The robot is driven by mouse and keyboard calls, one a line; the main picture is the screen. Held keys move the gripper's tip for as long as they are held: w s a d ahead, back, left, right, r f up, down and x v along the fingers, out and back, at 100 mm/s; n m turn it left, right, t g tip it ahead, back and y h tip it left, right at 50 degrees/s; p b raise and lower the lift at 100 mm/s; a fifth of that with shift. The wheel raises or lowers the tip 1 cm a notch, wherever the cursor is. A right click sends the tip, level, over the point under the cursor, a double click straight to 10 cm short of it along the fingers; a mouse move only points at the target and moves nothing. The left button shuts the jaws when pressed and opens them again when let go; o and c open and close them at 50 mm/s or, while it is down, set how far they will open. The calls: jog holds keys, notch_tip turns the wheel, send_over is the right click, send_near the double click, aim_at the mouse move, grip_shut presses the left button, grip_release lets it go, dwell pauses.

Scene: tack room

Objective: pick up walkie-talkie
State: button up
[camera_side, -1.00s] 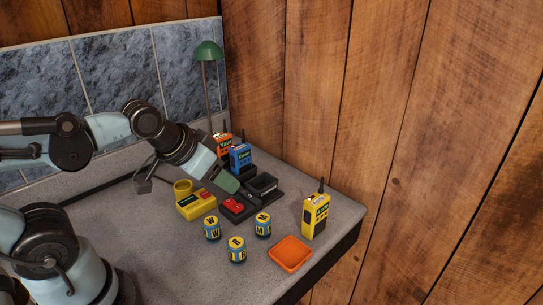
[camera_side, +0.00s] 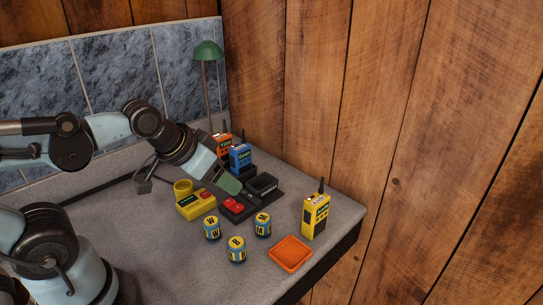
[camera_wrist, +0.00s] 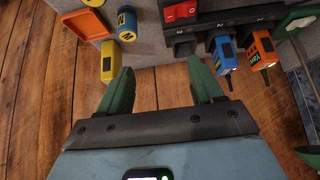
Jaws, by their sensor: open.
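A yellow walkie-talkie (camera_side: 315,217) with a dark antenna stands upright near the table's right edge; it also shows in the wrist view (camera_wrist: 110,62), beyond the left finger. A blue walkie-talkie (camera_side: 240,158) and an orange one (camera_side: 221,146) stand in a black charger (camera_side: 268,196) at the back. In the wrist view, the blue one (camera_wrist: 226,55) and orange one (camera_wrist: 263,48) are at upper right. My gripper (camera_side: 230,184) has green fingers, open and empty (camera_wrist: 162,82), above the charger area. The side view hides the gap between them.
A red-switched black unit (camera_side: 240,210), a yellow box (camera_side: 196,204) and a yellow cup (camera_side: 182,187) are nearby. A green lamp (camera_side: 208,52) stands behind. The table's left front is clear.

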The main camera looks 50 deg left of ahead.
jog(key=g, duration=0.3)
send_near(315, 199)
jog(key=x, duration=0.6)
jog(key=shift+w, duration=0.35)
jog(key=shift+s+x, duration=0.15)
jog(key=shift+x, duration=1.25)
jog(key=shift+s+x, duration=0.15)
jog(key=shift+x, duration=1.3)
jog(key=shift+f, duration=0.1)
jog(key=shift+c, duration=0.2)
grip_shut()
